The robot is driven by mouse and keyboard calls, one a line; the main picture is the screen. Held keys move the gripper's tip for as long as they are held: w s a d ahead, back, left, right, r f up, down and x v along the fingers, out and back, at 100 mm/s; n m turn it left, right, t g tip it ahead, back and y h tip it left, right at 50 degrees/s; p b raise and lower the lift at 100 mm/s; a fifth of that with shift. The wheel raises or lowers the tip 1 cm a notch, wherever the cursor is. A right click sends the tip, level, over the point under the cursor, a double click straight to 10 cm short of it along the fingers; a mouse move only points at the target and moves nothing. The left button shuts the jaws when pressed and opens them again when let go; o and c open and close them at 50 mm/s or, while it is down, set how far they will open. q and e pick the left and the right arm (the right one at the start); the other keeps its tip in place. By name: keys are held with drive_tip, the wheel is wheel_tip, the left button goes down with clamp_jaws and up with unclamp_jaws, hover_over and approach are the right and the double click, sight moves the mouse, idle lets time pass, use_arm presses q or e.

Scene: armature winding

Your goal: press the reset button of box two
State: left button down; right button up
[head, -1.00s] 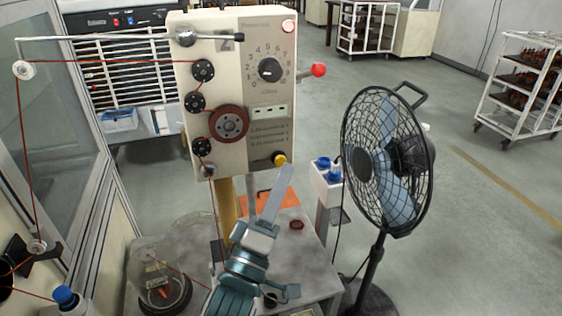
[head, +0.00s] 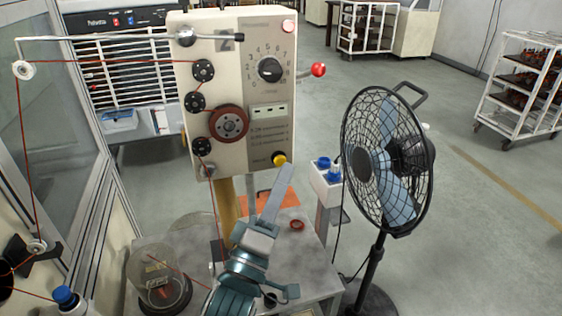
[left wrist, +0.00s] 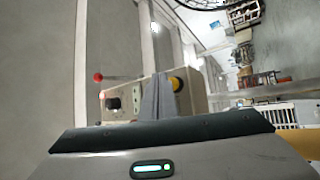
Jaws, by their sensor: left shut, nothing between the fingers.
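Box two (head: 255,120) is a beige control box marked 2, standing on a yellow post. It has a dial (head: 269,69) and a counter window on its face. A yellow button (head: 279,159) sits at its lower right; it also shows in the left wrist view (left wrist: 177,84). My left gripper (head: 284,168) is shut and empty. Its fingertips are just below the yellow button in the head view, and I cannot tell whether they touch it. In the left wrist view the shut fingers (left wrist: 159,85) lie just beside the button. My right gripper is not in view.
A black fan (head: 387,160) stands to the right. A white block with blue knobs (head: 325,172) is between box and fan. A red-knobbed lever (head: 318,69) sticks out of the box's right side. A glass jar (head: 160,275) and copper-coloured wire are at the left.

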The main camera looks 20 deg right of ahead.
use_arm(q)
drive_tip(key=shift+w, duration=0.85)
idle(1.6)
drive_tip(key=shift+s+p, duration=0.2)
drive_tip(key=shift+p, duration=0.15)
drive_tip(key=shift+s, duration=0.65)
drive_tip(key=s+p, duration=0.1)
drive_tip(key=s, duration=0.4)
idle(0.5)
idle(0.7)
